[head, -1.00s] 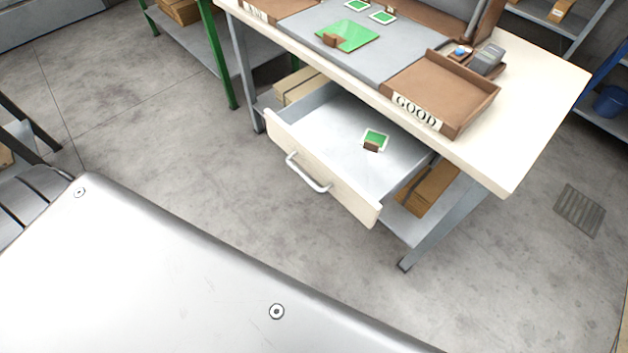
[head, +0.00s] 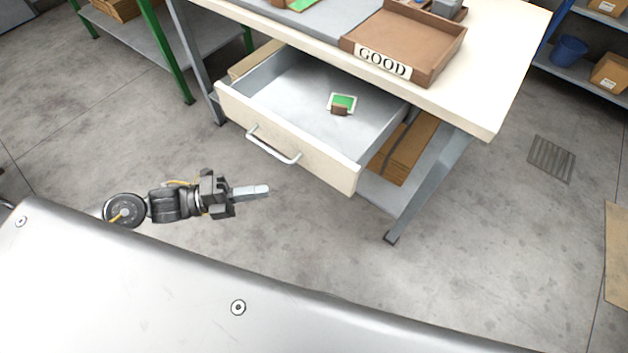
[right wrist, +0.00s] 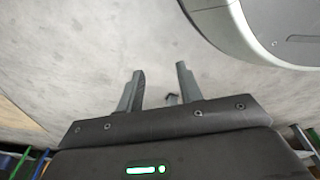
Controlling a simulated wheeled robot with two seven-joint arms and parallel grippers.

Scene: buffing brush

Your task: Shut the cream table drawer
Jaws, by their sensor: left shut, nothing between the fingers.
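The cream table drawer (head: 290,140) is pulled well out from under the cream-topped table (head: 480,105) in the head view. Its front has a pale curved handle (head: 272,148). A small green and white card with a brown block (head: 342,103) lies inside on the grey drawer floor. My left gripper (head: 262,190) is shut and empty, left of and nearer than the drawer front, apart from the handle. My right gripper (right wrist: 158,88) shows only in the right wrist view, its two fingers apart with nothing between them, over grey floor.
A brown tray marked GOOD (head: 405,40) stands on the tabletop above the drawer. Cardboard boxes (head: 405,150) lie on the table's lower shelf. A green-legged shelf (head: 165,50) stands at the left. The floor before the drawer is clear.

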